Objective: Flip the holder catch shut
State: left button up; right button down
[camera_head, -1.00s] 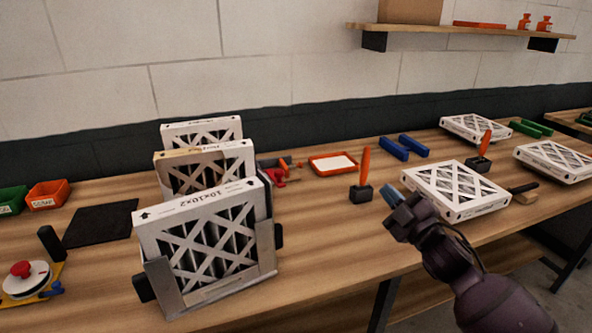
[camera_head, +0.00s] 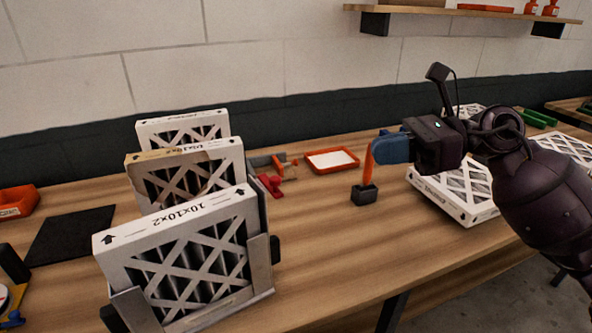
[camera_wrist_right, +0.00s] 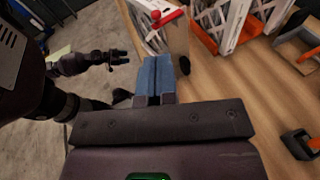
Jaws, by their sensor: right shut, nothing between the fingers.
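The front white filter (camera_head: 180,262) stands upright in a grey metal holder (camera_head: 262,268) at the lower left of the head view. A black knob (camera_head: 276,249) sits on the holder's right side. My right gripper (camera_head: 384,149) has blue fingers, shut and empty, above the table well right of the holder. The fingers also show together in the right wrist view (camera_wrist_right: 155,76). My left gripper (camera_wrist_right: 122,58) shows small in that view, its fingers apart and empty.
Two more filters (camera_head: 180,128) stand behind the front one, beside a red clamp-like item (camera_head: 270,184). A red tray (camera_head: 332,160) and an orange-handled tool in a black block (camera_head: 364,190) lie right of them. The table front between is clear.

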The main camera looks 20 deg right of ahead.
pick_arm(q)
jog(key=shift+s+f, duration=0.2)
jog(key=shift+s, duration=0.1)
pick_arm(e)
jog(key=shift+s+f+n, duration=0.3)
jog(key=shift+f+n, duration=0.05)
jog(key=shift+n, duration=0.15)
pick_arm(q)
jog(key=shift+w, duration=0.1)
jog(key=shift+r, duration=0.1)
pick_arm(e)
jog(key=shift+a, duration=0.15)
pick_arm(q)
jog(key=shift+w+r+p, duration=0.15)
jog(key=shift+r+p, duration=0.45)
jog(key=shift+r, duration=0.15)
jog(key=shift+w+r+p, duration=0.15)
jog(key=shift+r+p, duration=0.4)
jog(key=shift+r, duration=0.2)
pick_arm(e)
jog(key=x, duration=1.3)
jog(key=shift+a+f, duration=0.3)
jog(key=shift+a, duration=0.05)
pick_arm(q)
jog(key=shift+w, duration=0.15)
